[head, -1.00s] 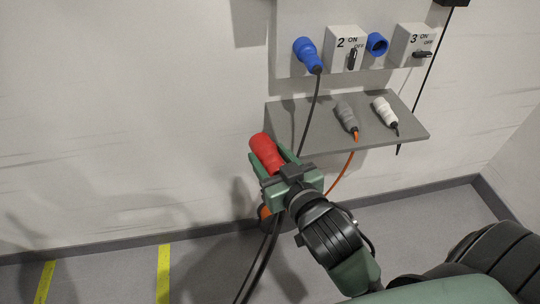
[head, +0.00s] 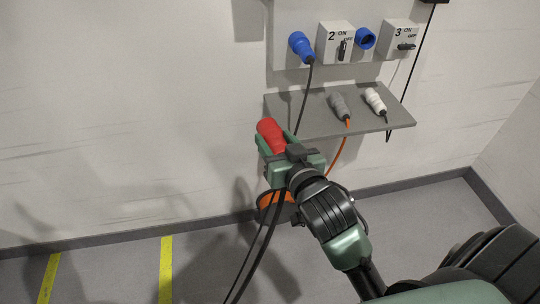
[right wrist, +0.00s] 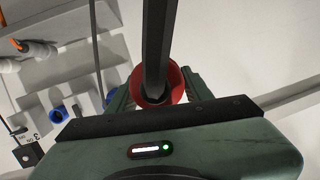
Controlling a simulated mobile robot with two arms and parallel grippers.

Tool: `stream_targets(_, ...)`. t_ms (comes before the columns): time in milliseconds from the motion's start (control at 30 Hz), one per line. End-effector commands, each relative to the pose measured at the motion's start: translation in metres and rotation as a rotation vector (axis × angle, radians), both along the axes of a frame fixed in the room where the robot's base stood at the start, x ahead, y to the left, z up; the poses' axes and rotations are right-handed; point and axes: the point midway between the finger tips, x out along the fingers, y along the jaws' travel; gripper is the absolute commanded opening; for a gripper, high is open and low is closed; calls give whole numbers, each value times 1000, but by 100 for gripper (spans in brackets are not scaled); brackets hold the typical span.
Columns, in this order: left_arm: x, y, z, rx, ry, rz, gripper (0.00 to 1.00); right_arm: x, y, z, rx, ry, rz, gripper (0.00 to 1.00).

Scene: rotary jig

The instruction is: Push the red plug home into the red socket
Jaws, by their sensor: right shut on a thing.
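The red plug (head: 270,134) is held in my right gripper (head: 276,143), in front of the wall and left of the grey shelf. The gripper is shut on it. The plug's front end points up and away toward the wall. In the right wrist view the plug (right wrist: 177,84) shows as a red ring between the fingers of my right gripper (right wrist: 150,92), with a thick dark cable running from it. No red socket shows in either view. My left gripper is not in view.
A wall panel holds a blue plug (head: 301,46), a blue socket (head: 365,38) and switch boxes marked 2 (head: 335,42) and 3 (head: 399,38). The grey shelf (head: 300,122) below carries a grey plug (head: 339,104) and a white plug (head: 375,101). Cables hang down near my arm.

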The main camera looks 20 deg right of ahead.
Motion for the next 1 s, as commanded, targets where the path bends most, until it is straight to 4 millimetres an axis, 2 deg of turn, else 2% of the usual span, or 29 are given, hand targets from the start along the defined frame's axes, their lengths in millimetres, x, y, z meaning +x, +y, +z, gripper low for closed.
stream_targets(233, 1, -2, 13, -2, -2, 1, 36, 38, -40, 39, 189, -43, -99, 0)
stream_targets(367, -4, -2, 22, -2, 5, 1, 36, 66, -74, 73, 428, -106, -165, 0)
stream_targets(567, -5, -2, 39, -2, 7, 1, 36, 106, -131, 145, 1098, -292, -204, 0)
stream_targets(700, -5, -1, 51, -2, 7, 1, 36, 126, -162, 204, 1530, -382, -154, 0)
stream_targets(800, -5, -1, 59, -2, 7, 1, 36, 135, -178, 243, 1724, -388, -109, 0)
stream_targets(900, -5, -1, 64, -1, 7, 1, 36, 140, -188, 275, 1841, -364, -69, 0)
stream_targets(1000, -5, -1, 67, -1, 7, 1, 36, 142, -193, 297, 1907, -332, -42, 0)
